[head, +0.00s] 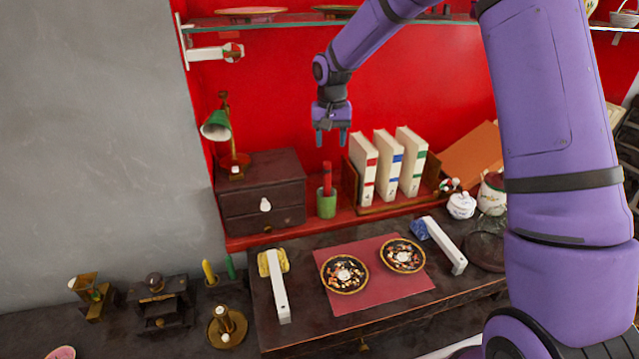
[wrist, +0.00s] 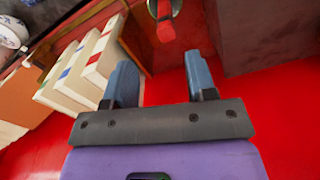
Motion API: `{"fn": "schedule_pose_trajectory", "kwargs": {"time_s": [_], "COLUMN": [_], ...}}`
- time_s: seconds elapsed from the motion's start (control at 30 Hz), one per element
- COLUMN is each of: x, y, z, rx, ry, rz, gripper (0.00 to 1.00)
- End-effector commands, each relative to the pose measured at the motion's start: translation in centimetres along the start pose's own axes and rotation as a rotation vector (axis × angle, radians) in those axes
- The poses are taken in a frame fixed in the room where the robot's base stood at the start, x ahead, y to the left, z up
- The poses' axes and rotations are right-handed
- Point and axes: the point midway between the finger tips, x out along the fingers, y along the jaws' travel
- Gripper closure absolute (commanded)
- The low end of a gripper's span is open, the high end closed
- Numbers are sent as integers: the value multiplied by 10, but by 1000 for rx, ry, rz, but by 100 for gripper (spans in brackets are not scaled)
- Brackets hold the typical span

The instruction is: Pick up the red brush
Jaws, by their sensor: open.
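The red brush (head: 327,176) stands upright in a small green cup (head: 327,205) on the red ledge, between the dark drawer box and the books. My gripper (head: 332,140) is open and empty, pointing down above the brush with a gap between them. In the wrist view the red brush (wrist: 166,30) shows end-on beyond the open fingers of my gripper (wrist: 158,70), close to the line between them. The green cup (wrist: 176,6) is partly cut off at the top edge there.
White books (head: 387,163) stand in a wooden holder close right of the cup. A dark drawer box (head: 262,190) with a green lamp (head: 216,126) on it stands to the left. A glass shelf (head: 300,20) crosses behind the arm. Patterned plates lie on a red mat (head: 375,296) in front.

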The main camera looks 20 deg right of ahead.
Motion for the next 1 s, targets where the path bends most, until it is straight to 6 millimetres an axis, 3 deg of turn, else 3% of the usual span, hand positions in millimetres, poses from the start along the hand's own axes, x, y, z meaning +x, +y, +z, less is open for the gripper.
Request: {"fn": "schedule_pose_trajectory", "kwargs": {"time_s": [0.4,0.77,1.0], "x": [51,74,107], "y": [-2,-3,-6], "z": [-2,-1,3], "rx": [6,5,5], "ry": [-10,-9,-10], "rz": [-1,-1,-1], "gripper": [49,49,49]}}
